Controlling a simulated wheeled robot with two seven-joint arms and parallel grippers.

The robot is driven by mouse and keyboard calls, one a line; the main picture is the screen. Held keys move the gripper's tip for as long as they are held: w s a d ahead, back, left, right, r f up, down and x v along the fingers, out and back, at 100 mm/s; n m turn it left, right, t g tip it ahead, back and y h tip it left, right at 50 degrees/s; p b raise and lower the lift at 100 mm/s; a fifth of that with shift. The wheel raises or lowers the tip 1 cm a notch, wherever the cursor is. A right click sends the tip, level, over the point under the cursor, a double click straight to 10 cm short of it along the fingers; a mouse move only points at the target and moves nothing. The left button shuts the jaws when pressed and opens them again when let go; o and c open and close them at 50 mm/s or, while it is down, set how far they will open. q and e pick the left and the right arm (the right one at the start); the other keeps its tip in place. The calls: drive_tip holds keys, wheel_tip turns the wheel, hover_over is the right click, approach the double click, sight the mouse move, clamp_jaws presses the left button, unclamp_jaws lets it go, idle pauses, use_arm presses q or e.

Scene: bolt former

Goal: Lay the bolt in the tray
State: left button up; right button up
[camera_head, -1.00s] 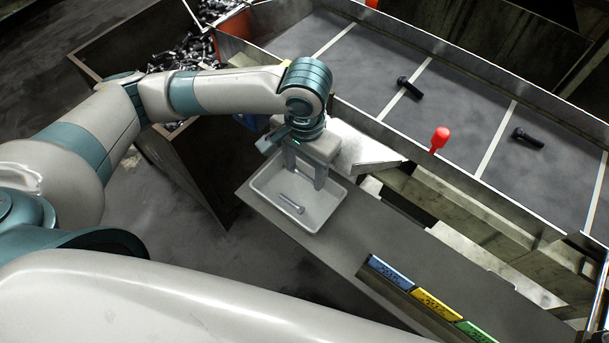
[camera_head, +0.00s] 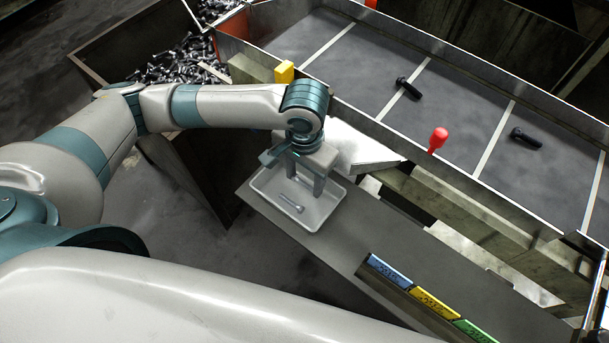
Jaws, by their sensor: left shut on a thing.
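The light grey tray (camera_head: 332,210) sits on the bench in the middle of the view. A silver bolt (camera_head: 292,204) lies on its floor, left of and apart from the fingertips. My left gripper (camera_head: 305,186) points down into the tray from above its back part. It is shut on a bolt that I can barely make out between the fingers; whether this bolt touches the tray floor I cannot tell. My right gripper is not in view.
A bin of loose bolts (camera_head: 185,62) stands at the back left. Dark bolts (camera_head: 408,88) (camera_head: 526,138) lie on the railed, striped bed, with a red knob (camera_head: 438,139) on its near rail. Blue, yellow and green labels (camera_head: 430,301) line the bench front. The bench right of the tray is clear.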

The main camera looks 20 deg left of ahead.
sight(305, 184)
use_arm(q)
drive_tip(key=shift+f, duration=0.6)
drive_tip(key=o, duration=1.2)
drive_tip(key=shift+r, duration=0.1)
drive_tip(key=shift+r, duration=0.5)
wheel_tip(305, 184, up, 12)
drive_tip(key=shift+r+b, duration=0.1)
drive_tip(key=shift+b, duration=0.95)
